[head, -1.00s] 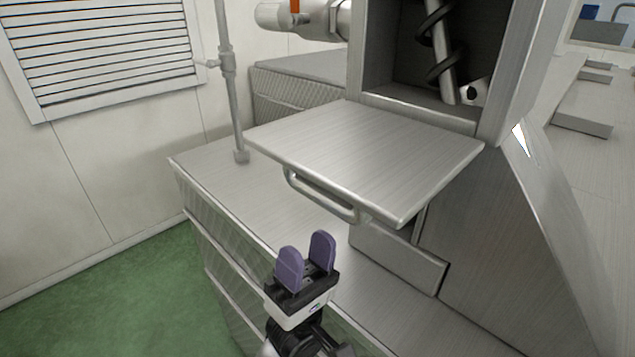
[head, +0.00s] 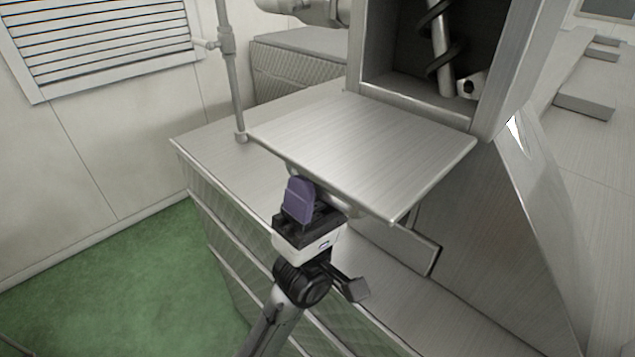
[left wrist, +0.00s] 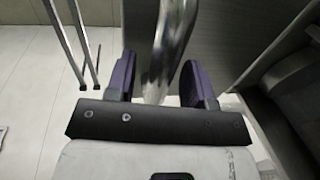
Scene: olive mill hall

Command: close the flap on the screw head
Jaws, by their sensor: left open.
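The flap (head: 365,148) is a flat brushed-steel plate. It stands open, jutting out roughly level below the opening of the screw head (head: 494,85). Inside the opening, a dark spiral on a pale shaft (head: 440,65) shows. My left gripper (head: 312,192) is at the flap's front edge, one purple finger plain and the other mostly hidden by the flap. In the left wrist view, the flap's bar handle (left wrist: 168,50) runs between the two open fingers, with visible gaps beside it. My right gripper is not in view.
A steel bench (head: 212,147) lies below the flap. A sloping steel panel (head: 535,210) is at the right. Green floor (head: 120,275) is clear at lower left.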

